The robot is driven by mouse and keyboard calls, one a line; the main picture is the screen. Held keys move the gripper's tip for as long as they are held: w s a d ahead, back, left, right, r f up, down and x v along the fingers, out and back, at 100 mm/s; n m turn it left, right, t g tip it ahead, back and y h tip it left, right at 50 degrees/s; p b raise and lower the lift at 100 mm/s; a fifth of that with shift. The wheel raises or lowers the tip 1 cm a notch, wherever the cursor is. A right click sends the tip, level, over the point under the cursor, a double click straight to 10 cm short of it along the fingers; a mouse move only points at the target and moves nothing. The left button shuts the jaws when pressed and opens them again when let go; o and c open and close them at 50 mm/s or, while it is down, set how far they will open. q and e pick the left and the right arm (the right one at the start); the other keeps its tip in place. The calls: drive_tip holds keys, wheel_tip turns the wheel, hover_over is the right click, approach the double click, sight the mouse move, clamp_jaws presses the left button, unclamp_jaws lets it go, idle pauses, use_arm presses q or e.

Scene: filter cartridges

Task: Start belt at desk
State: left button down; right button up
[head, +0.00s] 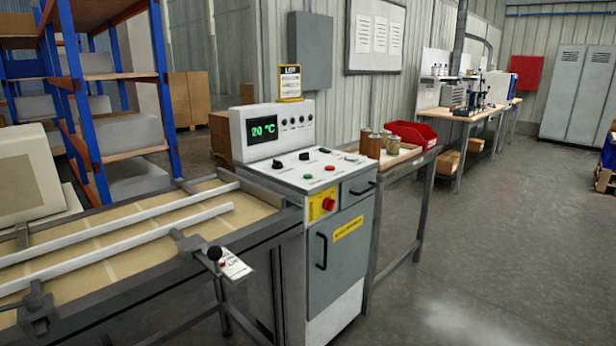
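The control desk (290,170) stands in the middle of the head view, a white and grey cabinet with a display (263,130) reading 20 °C. On its sloped top are black knobs, a green button (307,177) and a red button (330,168). A larger red button (328,204) sits on a yellow plate on its front. The belt (110,262), tan with two white rails, runs from the desk to the lower left. A black-knobbed lever (214,253) with a white tag is on the belt's near edge. Neither gripper is in view.
A side table (425,157) with jars and a red bin (410,133) adjoins the desk on the right. Blue-orange shelving (160,75) stands behind the belt. A workbench (470,115) is farther back. The grey floor (490,250) at the right is clear.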

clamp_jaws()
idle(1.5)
